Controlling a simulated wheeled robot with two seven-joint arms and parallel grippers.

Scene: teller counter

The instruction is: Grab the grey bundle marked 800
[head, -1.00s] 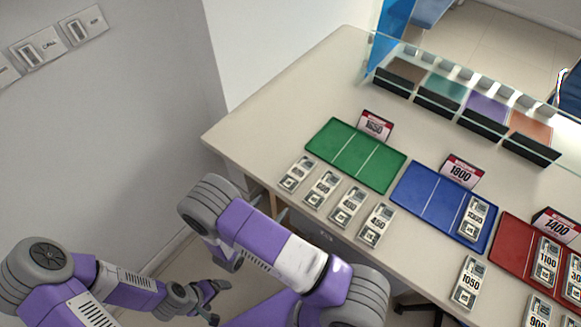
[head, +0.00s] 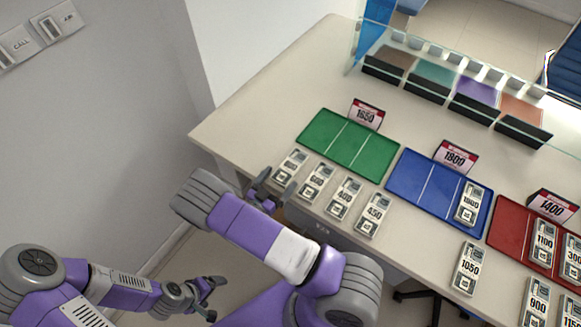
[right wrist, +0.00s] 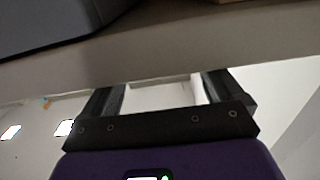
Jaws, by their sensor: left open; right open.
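Several grey bundles lie in a row along the counter's near edge, in front of the green tray, in the head view. The leftmost bundle (head: 291,166) has a label I cannot read. The second bundle (head: 316,178) has a mark like 600 or 800, too small to be sure. The others there read 400 (head: 343,198) and 450 (head: 373,214). My right gripper (head: 277,183) is open and empty at the counter edge, close to the leftmost bundle; its open fingers also show in the right wrist view (right wrist: 165,88). My left gripper (head: 210,295) is open, low and away from the counter.
A green tray (head: 335,133), a blue tray (head: 420,180) and a red tray (head: 510,240) carry price signs. Bundles marked 1050 (head: 468,268) and 900 (head: 535,300) lie near the front edge. A glass screen stands at the back. The counter's left end is clear.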

